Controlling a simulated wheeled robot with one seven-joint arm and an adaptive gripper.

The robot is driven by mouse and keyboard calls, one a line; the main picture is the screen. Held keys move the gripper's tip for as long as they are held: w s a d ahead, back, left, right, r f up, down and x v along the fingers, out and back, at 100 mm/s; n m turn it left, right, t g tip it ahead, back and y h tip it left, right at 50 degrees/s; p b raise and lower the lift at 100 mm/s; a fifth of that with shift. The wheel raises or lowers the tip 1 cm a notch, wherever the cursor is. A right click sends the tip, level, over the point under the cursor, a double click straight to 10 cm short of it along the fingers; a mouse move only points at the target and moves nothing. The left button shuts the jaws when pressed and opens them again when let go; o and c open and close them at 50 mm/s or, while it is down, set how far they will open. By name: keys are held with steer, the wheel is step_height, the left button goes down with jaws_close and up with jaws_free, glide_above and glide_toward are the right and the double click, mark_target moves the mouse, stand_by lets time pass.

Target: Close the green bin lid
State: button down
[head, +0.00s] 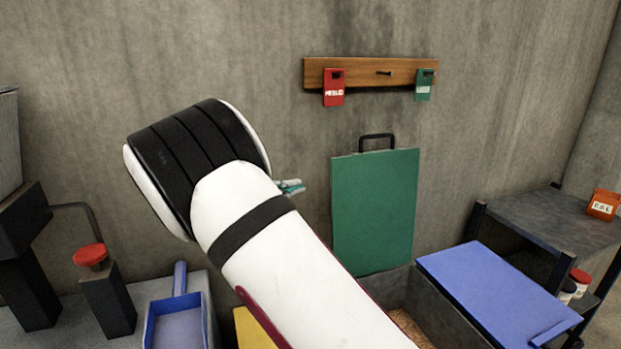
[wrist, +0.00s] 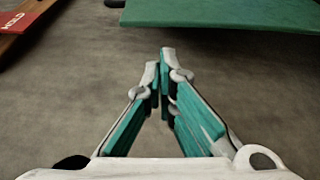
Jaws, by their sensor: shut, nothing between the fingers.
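The green bin lid (head: 375,211) stands upright and open against the concrete wall in the head view, with a dark handle (head: 377,137) on its top edge. Below it is the grey bin (head: 430,305), with brown grain visible inside. My gripper (head: 291,187) shows only in part beyond my white arm, left of the lid and apart from it. In the wrist view my gripper (wrist: 165,58) has its fingertips together with nothing between them. The lid (wrist: 220,12) crosses the top of that view, beyond the fingertips.
A blue lid (head: 500,290) lies flat right of the open bin. A wooden rail (head: 368,73) with a red tag (head: 334,88) and a green tag (head: 424,86) hangs above. A grey shelf (head: 545,222) stands right. A red-topped post (head: 90,256) and blue scoop (head: 178,318) are left.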

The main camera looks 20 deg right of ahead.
steer(key=x, duration=0.9)
steer(key=shift+w+d+p, duration=0.1)
steer(key=shift+d+p, duration=0.25)
steer(key=shift+d, duration=0.05)
